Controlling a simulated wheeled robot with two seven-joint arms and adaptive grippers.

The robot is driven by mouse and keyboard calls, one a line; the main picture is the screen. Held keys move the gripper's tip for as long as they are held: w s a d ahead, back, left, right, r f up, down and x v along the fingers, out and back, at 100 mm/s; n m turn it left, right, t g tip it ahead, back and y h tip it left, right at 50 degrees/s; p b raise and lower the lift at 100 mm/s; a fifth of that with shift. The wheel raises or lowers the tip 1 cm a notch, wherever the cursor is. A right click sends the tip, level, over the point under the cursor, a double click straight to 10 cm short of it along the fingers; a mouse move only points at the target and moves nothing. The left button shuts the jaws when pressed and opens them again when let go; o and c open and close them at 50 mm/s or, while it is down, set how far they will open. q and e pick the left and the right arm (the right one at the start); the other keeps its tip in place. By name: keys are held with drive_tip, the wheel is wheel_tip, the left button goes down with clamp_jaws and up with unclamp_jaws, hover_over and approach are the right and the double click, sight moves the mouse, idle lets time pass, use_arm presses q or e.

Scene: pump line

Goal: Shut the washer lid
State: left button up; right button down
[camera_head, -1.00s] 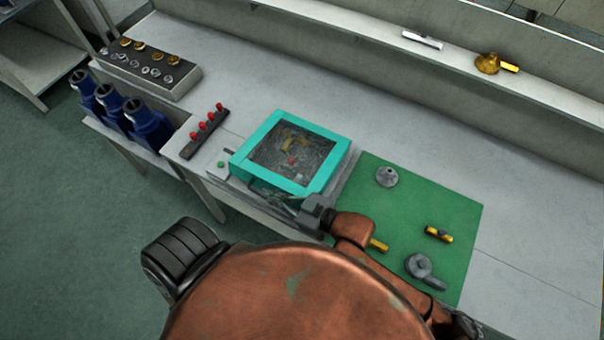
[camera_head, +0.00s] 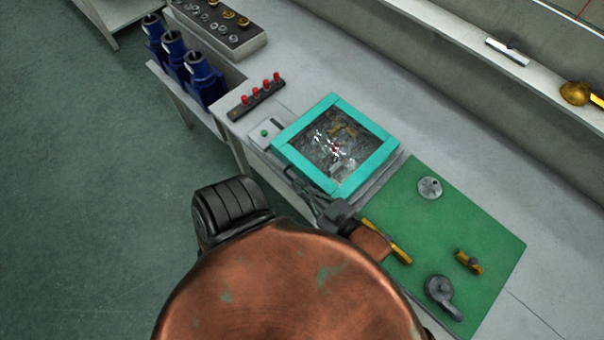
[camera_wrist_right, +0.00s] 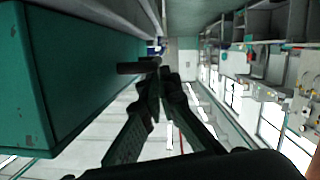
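The washer is a teal-framed box with a clear window in its lid (camera_head: 288,149); brass and grey parts show dimly through it. The lid lies low over the box, but I cannot tell whether it is fully seated. My right gripper (camera_head: 292,178) is at the washer's front side, partly hidden by my own arm. In the right wrist view, a teal wall (camera_wrist_right: 80,75) fills the left, with a short dark bar (camera_wrist_right: 136,68) sticking out. The right fingertips (camera_wrist_right: 164,73) are together at the bar's end; a grip on it is not clear. My left gripper is not in view.
A green mat (camera_head: 400,215) beside the washer holds a grey flanged part (camera_head: 429,187), a brass part (camera_head: 468,262) and a grey pump-like part (camera_head: 440,290). A rack with red knobs (camera_head: 256,97) and blue housings (camera_head: 203,78) stand left. The bench behind the washer is clear.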

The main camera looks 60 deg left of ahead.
drive_tip(key=w+d+r+p, duration=0.1)
drive_tip(key=d+r+p, duration=0.3)
drive_tip(key=d, duration=0.5)
wheel_tip(320, 180, up, 2)
drive_tip(key=shift+w+d+r, duration=0.15)
drive_tip(key=shift+w+d, duration=0.15)
drive_tip(key=shift+d, duration=0.05)
drive_tip(key=shift+s, duration=0.1)
